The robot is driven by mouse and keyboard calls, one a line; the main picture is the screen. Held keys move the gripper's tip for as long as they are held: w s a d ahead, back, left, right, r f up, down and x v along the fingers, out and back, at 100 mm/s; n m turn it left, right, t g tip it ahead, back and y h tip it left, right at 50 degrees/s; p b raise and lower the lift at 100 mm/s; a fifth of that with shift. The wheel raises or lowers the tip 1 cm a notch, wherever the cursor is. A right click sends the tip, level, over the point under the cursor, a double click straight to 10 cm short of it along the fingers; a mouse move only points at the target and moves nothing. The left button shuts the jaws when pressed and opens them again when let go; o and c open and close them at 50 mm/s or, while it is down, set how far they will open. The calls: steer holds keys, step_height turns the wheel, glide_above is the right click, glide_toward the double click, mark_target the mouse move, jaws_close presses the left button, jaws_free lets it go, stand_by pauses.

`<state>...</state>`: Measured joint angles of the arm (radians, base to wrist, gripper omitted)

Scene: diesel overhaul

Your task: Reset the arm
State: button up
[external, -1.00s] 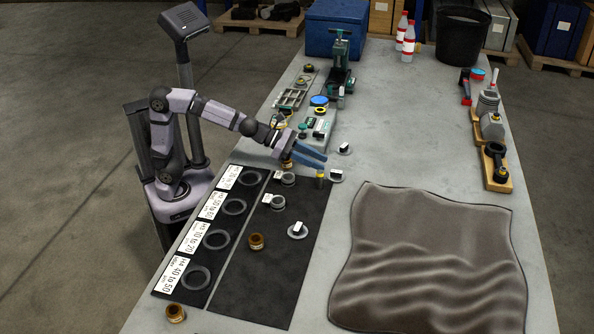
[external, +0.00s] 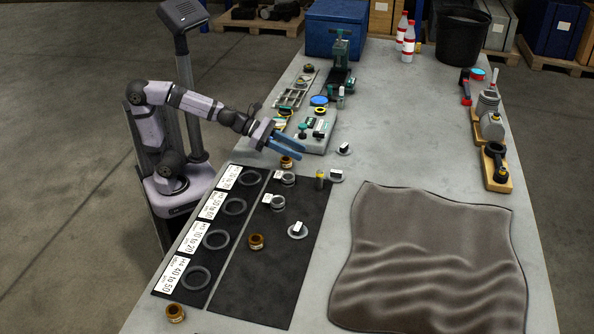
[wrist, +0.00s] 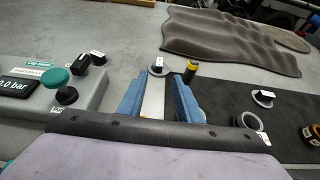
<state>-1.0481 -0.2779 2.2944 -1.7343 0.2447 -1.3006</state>
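My gripper (external: 296,152) is raised above the bench near the grey gauge unit (external: 313,138).
A dark mat (external: 270,285) holds grey and brass rings, some with white tags. A labelled strip with ring outlines (external: 193,279) lies beside it. A brown cloth (external: 425,260) covers the front right. A green press (external: 340,65) stands farther back.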

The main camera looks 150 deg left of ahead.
steer(key=shift+w+d, duration=0.1)
